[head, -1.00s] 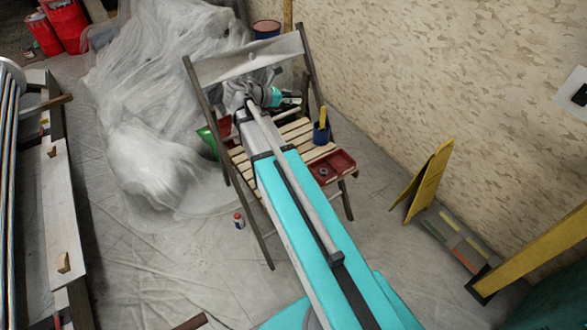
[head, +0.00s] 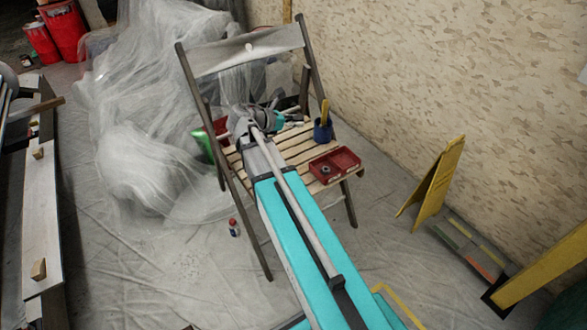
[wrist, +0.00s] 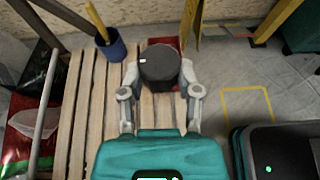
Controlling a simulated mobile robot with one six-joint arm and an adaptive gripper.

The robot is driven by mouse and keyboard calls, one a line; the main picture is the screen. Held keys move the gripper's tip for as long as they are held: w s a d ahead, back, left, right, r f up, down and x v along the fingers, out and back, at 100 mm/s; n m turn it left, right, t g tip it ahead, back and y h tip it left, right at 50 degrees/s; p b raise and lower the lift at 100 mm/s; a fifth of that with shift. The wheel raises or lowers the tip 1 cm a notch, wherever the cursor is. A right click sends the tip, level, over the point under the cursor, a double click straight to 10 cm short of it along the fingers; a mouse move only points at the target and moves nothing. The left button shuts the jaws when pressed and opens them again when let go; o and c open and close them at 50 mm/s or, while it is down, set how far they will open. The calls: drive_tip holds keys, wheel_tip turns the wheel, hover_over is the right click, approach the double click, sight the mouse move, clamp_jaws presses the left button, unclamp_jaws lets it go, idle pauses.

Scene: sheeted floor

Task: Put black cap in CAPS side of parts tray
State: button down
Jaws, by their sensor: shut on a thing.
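A dark, round black cap (wrist: 160,66) is held between the fingers of my gripper (wrist: 159,80) in the wrist view, above the slatted seat of a chair. My gripper is shut on it. In the head view my gripper (head: 272,120) is over the back part of the seat, and the cap cannot be made out there. The red parts tray (head: 334,165) lies on the front right of the seat, with a dark round part in its left compartment. In the wrist view the tray (wrist: 181,84) is mostly hidden behind the cap. Its labels cannot be read.
A blue cup (head: 322,132) with a yellow-handled tool stands on the slatted wooden seat (head: 292,145). A green and red bag (head: 205,145) is at its left. Plastic sheeting (head: 150,120) covers a pile behind. A yellow folding sign (head: 437,185) stands right. A small bottle (head: 234,228) is on the floor.

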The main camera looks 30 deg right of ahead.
wheel_tip(320, 180, down, 16)
drive_tip(key=s+b, duration=0.1)
drive_tip(key=b, duration=1.3)
drive_tip(key=shift+s+b, duration=0.35)
drive_tip(key=shift+s, duration=0.05)
drive_tip(key=shift+w, duration=0.1)
drive_tip(key=b, duration=0.8)
hover_over(291, 162)
drive_tip(key=s, duration=0.2)
drive_tip(key=f, duration=0.7)
drive_tip(key=shift+a+f, duration=0.35)
drive_tip(key=shift+a, duration=0.05)
drive_tip(key=shift+w+d+f+b, duration=0.25)
drive_tip(key=shift+w+f+b, duration=0.25)
drive_tip(key=shift+w+f, duration=0.1)
drive_tip(key=shift+w+d+f+b, duration=0.15)
drive_tip(key=shift+w+f+b, duration=0.3)
drive_tip(key=shift+f+b, duration=1.55)
drive_tip(key=shift+b, duration=0.05)
